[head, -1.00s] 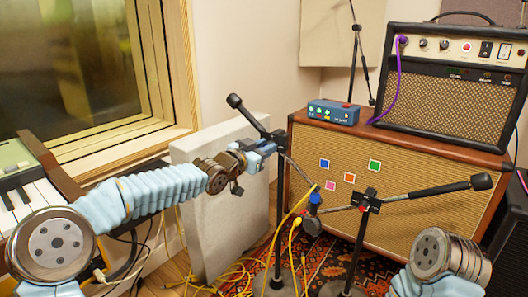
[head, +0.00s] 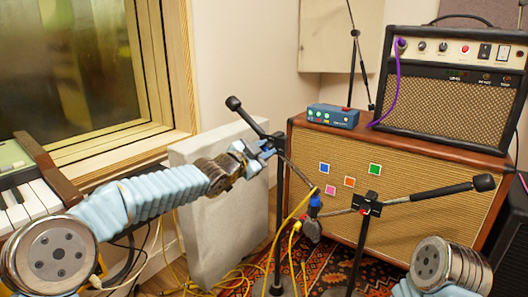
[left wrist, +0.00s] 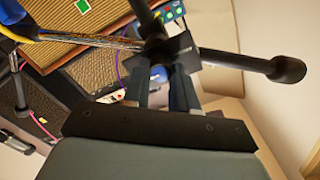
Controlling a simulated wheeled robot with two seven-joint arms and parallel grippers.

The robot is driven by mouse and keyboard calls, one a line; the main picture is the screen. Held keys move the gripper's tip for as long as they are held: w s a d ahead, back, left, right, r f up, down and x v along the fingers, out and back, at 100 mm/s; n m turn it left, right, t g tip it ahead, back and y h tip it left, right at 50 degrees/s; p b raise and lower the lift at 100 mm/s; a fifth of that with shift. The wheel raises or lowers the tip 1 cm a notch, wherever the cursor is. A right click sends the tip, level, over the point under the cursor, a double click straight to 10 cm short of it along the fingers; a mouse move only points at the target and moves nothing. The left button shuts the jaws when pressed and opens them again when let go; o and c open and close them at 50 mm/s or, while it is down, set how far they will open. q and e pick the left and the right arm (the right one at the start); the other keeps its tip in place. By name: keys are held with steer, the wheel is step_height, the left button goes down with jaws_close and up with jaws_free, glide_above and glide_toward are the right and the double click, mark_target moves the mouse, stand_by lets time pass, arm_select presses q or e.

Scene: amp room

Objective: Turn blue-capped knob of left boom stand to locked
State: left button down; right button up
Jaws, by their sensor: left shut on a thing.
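The left boom stand (head: 279,190) stands upright in front of the amp cabinet. Its boom slopes from a black counterweight (head: 234,102) at upper left down to a hanging microphone (head: 312,228). My left gripper (head: 266,151) is at the clutch where boom and pole meet. In the left wrist view, the blue-capped knob (left wrist: 158,75) sits between the two fingers (left wrist: 163,88), which are shut on it. The fingers partly hide the knob, and I cannot read its marking. My right gripper is out of view; only part of that arm shows at lower right.
A second boom stand (head: 359,245) stands to the right, its boom reaching toward the microphone. Behind are the cabinet (head: 420,205) and amplifier (head: 450,85). A grey panel (head: 215,210) stands behind the left stand. Yellow cables (head: 240,272) lie on the floor; a keyboard (head: 35,200) is at left.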

arm_select(q)
steer(key=c, duration=0.9)
jaws_free()
steer(key=v, duration=1.3)
steer(key=shift+s+a+p, duration=0.2)
steer(key=shift+s+p, duration=0.15)
